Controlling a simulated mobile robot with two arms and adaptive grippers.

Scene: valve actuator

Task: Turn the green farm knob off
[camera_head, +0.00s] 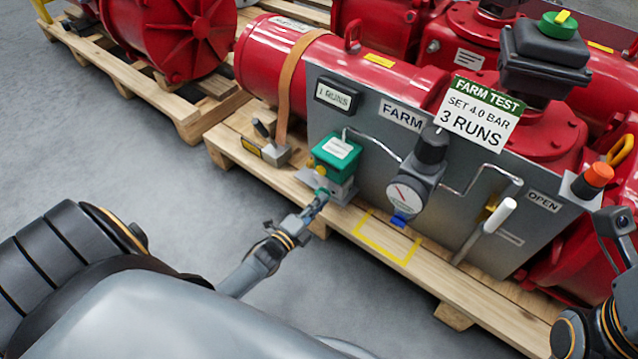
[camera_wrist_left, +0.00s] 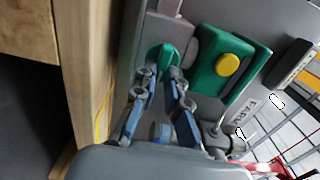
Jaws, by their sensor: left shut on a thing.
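The green farm knob (camera_wrist_left: 163,58) sits at the low front of a valve block with a green cover (camera_head: 336,152), mounted on the grey panel marked FARM. My left gripper (camera_head: 318,199) reaches up to the knob from below. In the left wrist view its two fingers (camera_wrist_left: 165,80) are shut on the knob, one on each side. The knob is mostly hidden by the fingers in the head view. My right gripper is not clearly seen; only part of my right arm shows at the right edge.
A pressure gauge (camera_head: 405,197) with a blue tip hangs right of the valve block. A white-handled lever (camera_head: 499,215) stands farther right. A sign (camera_head: 478,115) reads FARM TEST, SET 4.0 BAR, 3 RUNS. The wooden pallet (camera_head: 480,308) edge runs below; grey floor lies in front.

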